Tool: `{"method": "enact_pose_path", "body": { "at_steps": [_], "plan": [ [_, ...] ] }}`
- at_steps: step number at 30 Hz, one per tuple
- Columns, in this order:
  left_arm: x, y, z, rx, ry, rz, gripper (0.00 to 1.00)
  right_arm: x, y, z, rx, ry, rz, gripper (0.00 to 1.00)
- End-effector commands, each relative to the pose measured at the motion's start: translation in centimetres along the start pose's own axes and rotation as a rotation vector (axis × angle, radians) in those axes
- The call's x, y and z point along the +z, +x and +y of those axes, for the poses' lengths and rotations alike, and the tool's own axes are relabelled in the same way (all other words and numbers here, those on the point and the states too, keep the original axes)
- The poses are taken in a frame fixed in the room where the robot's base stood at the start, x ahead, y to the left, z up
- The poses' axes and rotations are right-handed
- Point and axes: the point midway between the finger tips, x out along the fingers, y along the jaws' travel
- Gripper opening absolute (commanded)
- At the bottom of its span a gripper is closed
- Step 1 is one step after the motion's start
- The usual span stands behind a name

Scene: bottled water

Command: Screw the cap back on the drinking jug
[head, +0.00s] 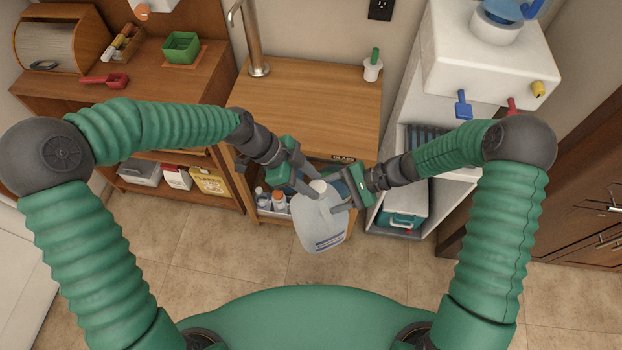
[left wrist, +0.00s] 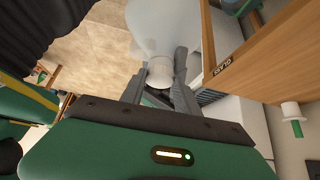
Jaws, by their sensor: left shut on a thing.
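The drinking jug (head: 322,226), translucent white with a blue label, hangs roughly upright in front of the wooden table, between my two grippers. Its body also shows in the left wrist view (left wrist: 165,25). My left gripper (head: 314,191) is at the jug's top, its fingers (left wrist: 160,88) on either side of the white cap (left wrist: 160,72) and shut on it. The cap sits at the jug's neck; whether its thread is engaged cannot be seen. My right gripper (head: 332,198) comes from the right, its fingers on the jug's upper part; the exact contact is partly hidden.
The wooden table (head: 300,105) stands just behind the jug, with a faucet (head: 253,40) and a white holder (head: 373,70) on top. Small bottles (head: 272,202) stand on its lower shelf. A white dispenser (head: 490,60) is at right. Tiled floor in front is clear.

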Motion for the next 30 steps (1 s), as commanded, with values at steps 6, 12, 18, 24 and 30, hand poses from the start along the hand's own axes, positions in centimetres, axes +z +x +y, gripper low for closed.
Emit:
{"method": "enact_pose_path", "body": {
  "at_steps": [6, 12, 18, 24, 30],
  "plan": [
    [0.2, 0.29, 0.02, 0.0, 0.001, 0.0, 0.01, 0.36, -0.03, -0.38, -0.006, -0.003, -0.008, 0.0],
    [0.44, 0.64, 0.06, 0.002, 0.001, 0.0, 0.01, 0.36, -0.04, -0.37, -0.006, -0.003, -0.008, 0.0],
    [0.54, 0.79, 0.05, 0.001, 0.002, 0.0, 0.49, 0.36, -0.04, -0.38, -0.006, -0.003, -0.008, 0.0],
    [0.52, 0.78, 0.05, 0.001, 0.002, 0.0, 0.59, 0.36, -0.04, -0.38, -0.006, -0.003, -0.008, 0.0],
    [0.36, 0.51, -0.02, 0.0, 0.002, 0.0, 0.59, 0.36, -0.04, -0.38, -0.006, -0.003, -0.008, 0.0]
  ]
}}
